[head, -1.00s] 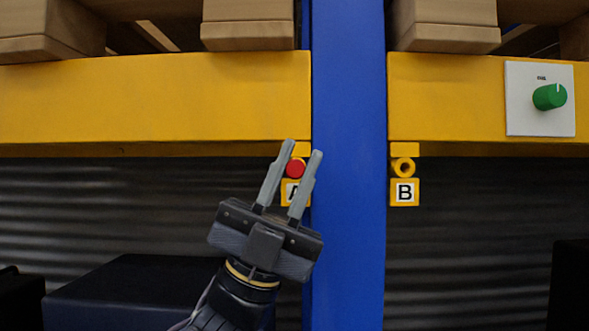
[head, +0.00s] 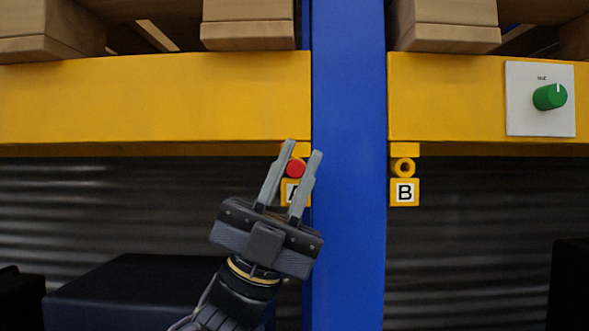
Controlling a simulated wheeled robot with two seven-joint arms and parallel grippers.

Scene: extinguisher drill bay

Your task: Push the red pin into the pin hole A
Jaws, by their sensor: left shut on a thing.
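The red pin (head: 296,168) shows as a round red head between the fingers of my left gripper (head: 303,151), in front of the yellow bracket at label A (head: 292,192). My left gripper is shut on the pin, one finger on each side of its head. Pin hole A is hidden behind the pin head and fingers, so I cannot tell how deep the pin sits. Label A is partly covered by the fingers. Pin hole B (head: 403,168) is an open yellow ring above label B (head: 404,192), right of the blue post. My right gripper is not in view.
A blue post (head: 348,200) stands close to the right of my left gripper. Yellow beams (head: 150,105) run across above, with wooden pallets (head: 248,25) on them. A white panel with a green knob (head: 549,96) is at the right. A dark box (head: 130,290) is at lower left.

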